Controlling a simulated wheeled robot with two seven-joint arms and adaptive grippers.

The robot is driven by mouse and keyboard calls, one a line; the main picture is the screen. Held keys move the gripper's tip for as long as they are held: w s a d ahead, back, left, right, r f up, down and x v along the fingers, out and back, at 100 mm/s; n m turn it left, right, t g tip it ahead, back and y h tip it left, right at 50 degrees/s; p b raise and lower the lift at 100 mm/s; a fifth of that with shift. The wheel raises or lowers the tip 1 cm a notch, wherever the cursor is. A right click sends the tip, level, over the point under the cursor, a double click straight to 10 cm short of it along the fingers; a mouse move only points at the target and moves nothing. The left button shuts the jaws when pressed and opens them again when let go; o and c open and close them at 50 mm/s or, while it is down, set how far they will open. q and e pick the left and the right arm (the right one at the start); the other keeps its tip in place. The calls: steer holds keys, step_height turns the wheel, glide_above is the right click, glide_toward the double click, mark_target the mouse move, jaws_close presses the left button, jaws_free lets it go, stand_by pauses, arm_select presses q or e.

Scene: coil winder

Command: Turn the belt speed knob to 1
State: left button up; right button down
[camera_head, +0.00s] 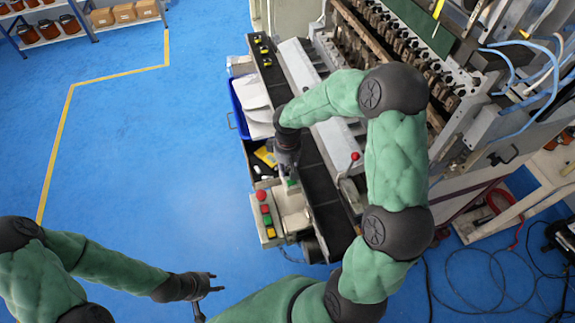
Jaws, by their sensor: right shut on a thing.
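My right arm reaches over the machine, and my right gripper (288,170) points down at the near end of the long dark belt, just behind the push-button box (270,234). It is shut on what seems to be the belt speed knob, which the gripper and wrist hide. The knob's pointer and scale cannot be read. My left gripper (215,281) is over the blue floor at the lower middle, with its fingers apart and empty, away from the machine.
The box carries red, green and yellow buttons. A dark belt (325,198) runs along the coil winder (398,45). A blue bin (239,112) stands left of the belt. Cables (490,283) lie on the floor at right. The floor at left (150,160) is clear.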

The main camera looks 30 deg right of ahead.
steer(key=shift+n, duration=0.3)
steer(key=c, duration=1.3)
jaws_free()
